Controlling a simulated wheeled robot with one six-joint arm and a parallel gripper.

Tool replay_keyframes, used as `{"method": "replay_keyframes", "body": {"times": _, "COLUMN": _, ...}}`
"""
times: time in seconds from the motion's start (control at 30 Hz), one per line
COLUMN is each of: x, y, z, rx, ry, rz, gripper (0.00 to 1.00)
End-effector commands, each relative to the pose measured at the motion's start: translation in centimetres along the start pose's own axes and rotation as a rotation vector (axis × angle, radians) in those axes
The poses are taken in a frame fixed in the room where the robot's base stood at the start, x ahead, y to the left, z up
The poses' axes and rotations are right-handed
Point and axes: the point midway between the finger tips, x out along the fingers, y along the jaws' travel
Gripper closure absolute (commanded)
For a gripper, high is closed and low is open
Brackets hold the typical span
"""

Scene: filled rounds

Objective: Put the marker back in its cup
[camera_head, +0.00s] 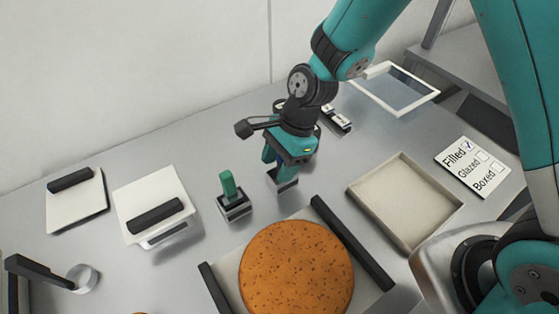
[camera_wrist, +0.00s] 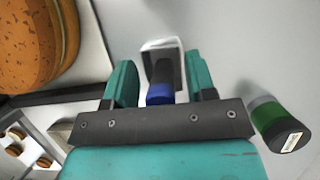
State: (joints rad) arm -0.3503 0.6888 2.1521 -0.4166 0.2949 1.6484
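My gripper (camera_wrist: 162,82) is open, its two teal fingers apart on either side of a dark marker with a blue end (camera_wrist: 160,92). Narrow gaps show between the marker and the fingers. The marker stands at a small square cup (camera_wrist: 152,43) with a pale rim, and seems to be in it; how deep is hidden. In the head view my gripper (camera_head: 280,162) is low over this cup (camera_head: 287,184), and the marker is hidden behind the fingers. A green marker (camera_head: 227,183) stands upright in a second square cup (camera_head: 235,212) to the left.
An orange speckled round (camera_head: 296,270) sits between dark rails in front. An empty beige tray (camera_head: 398,180) and a checklist card (camera_head: 472,163) are at right. White pads with dark handles (camera_head: 155,190) lie left. A green, dark-ended cylinder (camera_wrist: 270,115) is close beside my gripper in the wrist view.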

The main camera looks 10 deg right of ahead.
Motion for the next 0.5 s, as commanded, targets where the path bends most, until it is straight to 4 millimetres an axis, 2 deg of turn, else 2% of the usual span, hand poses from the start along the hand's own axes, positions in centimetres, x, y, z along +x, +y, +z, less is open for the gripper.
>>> {"method": "replay_keyframes", "body": {"times": 0.33, "x": -0.6, "y": -0.1, "z": 0.1, "rx": 0.0, "ry": 0.0, "rz": -0.003, "gripper": 0.49}}
{"method": "replay_keyframes", "body": {"times": 0.5, "x": -3.3, "y": -0.1, "z": 0.1, "rx": -0.001, "ry": 0.001, "rz": -0.008, "gripper": 0.49}}
